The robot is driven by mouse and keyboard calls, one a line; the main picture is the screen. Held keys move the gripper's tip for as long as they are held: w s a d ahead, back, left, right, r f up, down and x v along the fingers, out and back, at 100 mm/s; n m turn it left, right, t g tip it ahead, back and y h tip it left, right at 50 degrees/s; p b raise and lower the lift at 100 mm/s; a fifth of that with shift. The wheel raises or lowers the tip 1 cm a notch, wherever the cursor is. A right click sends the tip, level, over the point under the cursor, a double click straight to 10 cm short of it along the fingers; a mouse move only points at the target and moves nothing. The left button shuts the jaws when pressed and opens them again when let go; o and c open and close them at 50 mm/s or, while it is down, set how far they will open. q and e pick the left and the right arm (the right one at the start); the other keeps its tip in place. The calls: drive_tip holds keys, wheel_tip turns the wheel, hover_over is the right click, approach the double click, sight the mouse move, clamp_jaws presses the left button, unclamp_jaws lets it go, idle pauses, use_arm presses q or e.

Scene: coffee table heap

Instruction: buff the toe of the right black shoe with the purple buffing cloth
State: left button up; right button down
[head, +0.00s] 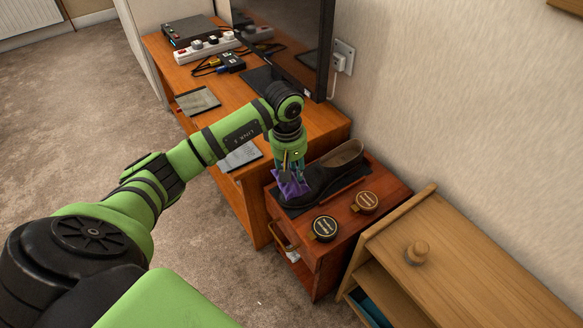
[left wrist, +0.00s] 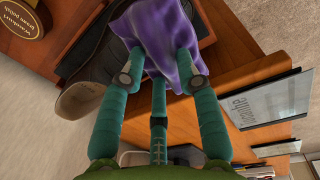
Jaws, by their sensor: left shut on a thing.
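A black shoe (head: 330,174) lies on a dark mat (head: 294,211) on top of a reddish wooden box. Only one shoe shows, and its toe points to the lower left. The purple cloth (head: 291,184) is at the toe. My left gripper (head: 290,168) is shut on the cloth. In the left wrist view the cloth (left wrist: 160,35) hangs between my teal fingers (left wrist: 160,80) and covers the toe, and part of the shoe (left wrist: 85,97) shows beside it. I cannot tell how firmly the cloth presses. My right gripper is not in view.
Two polish tins, one black (head: 325,228) and one brown (head: 366,202), sit on the box (head: 385,190) in front of the shoe. A desk (head: 320,120) with a screen, power strip (head: 207,47) and cables stands behind. A wooden cabinet (head: 480,255) is at right.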

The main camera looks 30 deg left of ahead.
use_arm(q)
drive_tip(key=shift+f+b, duration=0.8)
drive_tip(key=shift+f, duration=0.05)
idle(1.6)
drive_tip(key=shift+d, duration=0.15)
drive_tip(key=shift+s+d+r+p, duration=0.1)
drive_tip(key=shift+s+d+p, duration=0.15)
drive_tip(key=shift+d, duration=0.4)
drive_tip(key=shift+s+d+r+p, duration=0.1)
drive_tip(key=shift+s+d, duration=0.15)
drive_tip(key=shift+d, duration=0.35)
drive_tip(key=shift+w+a+f+b, duration=0.1)
drive_tip(key=shift+w+a+b, duration=0.15)
drive_tip(key=shift+a, duration=0.25)
drive_tip(key=shift+w+a+f+b, duration=0.1)
drive_tip(key=shift+w+a+b, duration=0.05)
drive_tip(key=shift+a+b, duration=0.3)
drive_tip(key=shift+a, duration=0.15)
drive_tip(key=shift+w+a, duration=0.15)
drive_tip(key=shift+a, duration=0.15)
drive_tip(key=shift+s+d, duration=0.25)
drive_tip(key=shift+d, duration=0.25)
drive_tip(key=shift+s+d+r, duration=0.1)
drive_tip(key=shift+s+d, duration=0.05)
drive_tip(key=shift+d, duration=0.3)
drive_tip(key=shift+s+d+r, duration=0.1)
drive_tip(key=shift+s+d, duration=0.05)
drive_tip(key=shift+d, duration=0.25)
